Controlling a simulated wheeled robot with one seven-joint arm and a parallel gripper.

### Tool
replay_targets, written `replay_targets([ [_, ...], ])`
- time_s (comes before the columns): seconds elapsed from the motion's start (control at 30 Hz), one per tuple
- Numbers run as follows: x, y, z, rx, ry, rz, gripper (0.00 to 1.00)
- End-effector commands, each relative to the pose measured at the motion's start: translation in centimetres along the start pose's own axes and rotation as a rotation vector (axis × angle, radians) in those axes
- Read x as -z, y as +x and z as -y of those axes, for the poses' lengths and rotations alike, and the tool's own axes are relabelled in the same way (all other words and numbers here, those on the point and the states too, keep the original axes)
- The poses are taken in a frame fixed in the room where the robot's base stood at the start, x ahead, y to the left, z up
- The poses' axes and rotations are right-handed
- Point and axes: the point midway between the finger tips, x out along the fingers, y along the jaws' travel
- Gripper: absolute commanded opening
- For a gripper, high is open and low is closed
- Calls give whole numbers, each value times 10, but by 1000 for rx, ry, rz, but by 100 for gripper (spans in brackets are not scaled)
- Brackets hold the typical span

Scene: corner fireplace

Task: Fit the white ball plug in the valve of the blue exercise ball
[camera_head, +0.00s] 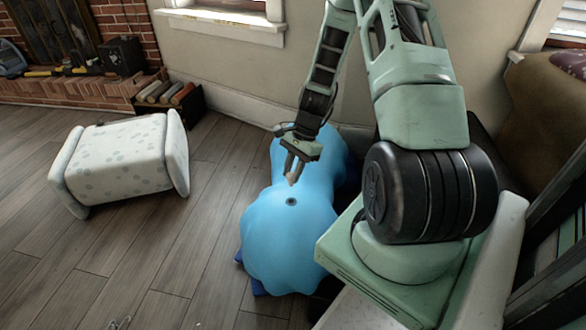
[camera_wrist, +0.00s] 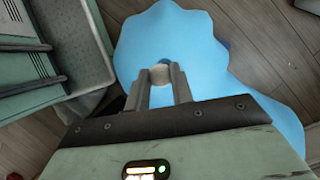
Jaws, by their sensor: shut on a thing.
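The blue exercise ball (camera_head: 285,245) lies on the floor in the middle of the head view, its shape lumpy and uneven. Its dark valve (camera_head: 291,202) shows on the upper side. My gripper (camera_head: 292,180) points down just above and behind the valve in that view. In the wrist view my gripper (camera_wrist: 161,80) is shut on the white ball plug (camera_wrist: 160,73), held between the fingertips. The blue ball (camera_wrist: 205,55) fills the space behind the fingers there. In the head view the plug is too small to tell.
A white patterned stool or pouf (camera_head: 118,160) lies on its side on the wooden floor at left. A brick hearth (camera_head: 80,88) with tools and a crate of logs (camera_head: 168,98) stand behind it. A brown armchair (camera_head: 545,110) is at right. Floor left of the ball is clear.

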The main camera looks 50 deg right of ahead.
Motion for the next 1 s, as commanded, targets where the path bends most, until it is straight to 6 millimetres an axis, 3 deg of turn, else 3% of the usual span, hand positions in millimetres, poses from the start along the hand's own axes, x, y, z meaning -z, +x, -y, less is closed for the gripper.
replay_targets([
  [0.5,19,46,0,-1,-2,1,2],
  [1.0,25,59,0,0,-2,-1,2],
])
